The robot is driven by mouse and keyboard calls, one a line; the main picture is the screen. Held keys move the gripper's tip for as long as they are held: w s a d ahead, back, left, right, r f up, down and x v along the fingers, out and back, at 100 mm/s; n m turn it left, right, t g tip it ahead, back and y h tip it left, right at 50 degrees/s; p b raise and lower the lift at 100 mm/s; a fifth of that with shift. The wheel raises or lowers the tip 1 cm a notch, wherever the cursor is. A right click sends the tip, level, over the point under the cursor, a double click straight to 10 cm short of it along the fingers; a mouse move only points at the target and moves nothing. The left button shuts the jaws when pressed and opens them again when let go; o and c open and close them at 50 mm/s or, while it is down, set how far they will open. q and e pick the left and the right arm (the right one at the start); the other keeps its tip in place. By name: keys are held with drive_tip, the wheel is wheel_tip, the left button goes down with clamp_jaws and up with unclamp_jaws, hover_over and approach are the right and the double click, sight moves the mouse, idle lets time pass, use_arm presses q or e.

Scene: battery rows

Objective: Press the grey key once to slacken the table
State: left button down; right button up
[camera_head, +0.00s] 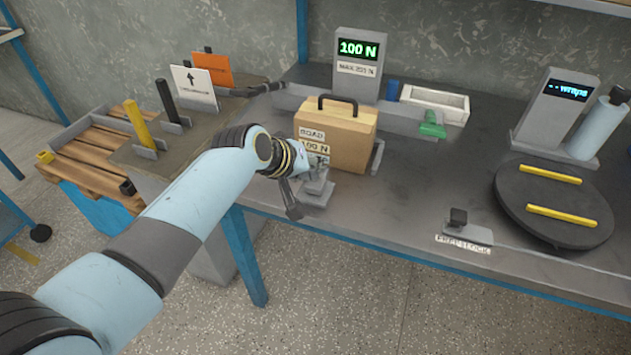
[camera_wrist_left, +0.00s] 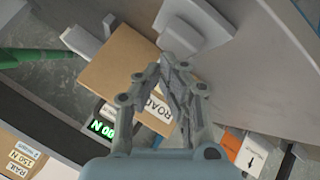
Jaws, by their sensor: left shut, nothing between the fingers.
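A dark grey key (camera_head: 458,217) stands on a light plate behind a small label that seems to read FREE LOCK. This is at the front of the bench, left of a round black turntable (camera_head: 508,190). My left gripper (camera_head: 294,211) is shut and empty, well to the left of that key. It points down by the bench's front edge, beside a small grey block on a plate (camera_head: 316,188). In the left wrist view the shut fingertips (camera_wrist_left: 168,64) are close to this block (camera_wrist_left: 194,27); contact cannot be told. My right gripper is out of view.
A tan box (camera_head: 345,137) with a dark handle stands just behind the gripper. A grey display (camera_head: 359,70) reads 100 N. Two yellow bars lie on the turntable. Bench between box and key is clear.

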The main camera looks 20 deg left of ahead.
use_arm(q)
drive_tip(key=shift+f, duration=0.25)
idle(0.4)
drive_tip(key=shift+f+b, duration=0.6)
drive_tip(key=shift+f, duration=0.2)
idle(0.5)
drive_tip(key=shift+r, duration=0.1)
drive_tip(key=shift+r+p, duration=1.3)
drive_tip(key=shift+p, duration=0.1)
drive_tip(key=shift+r, duration=0.1)
wheel_tip(320, 180, up, 5)
drive_tip(key=p, duration=0.5)
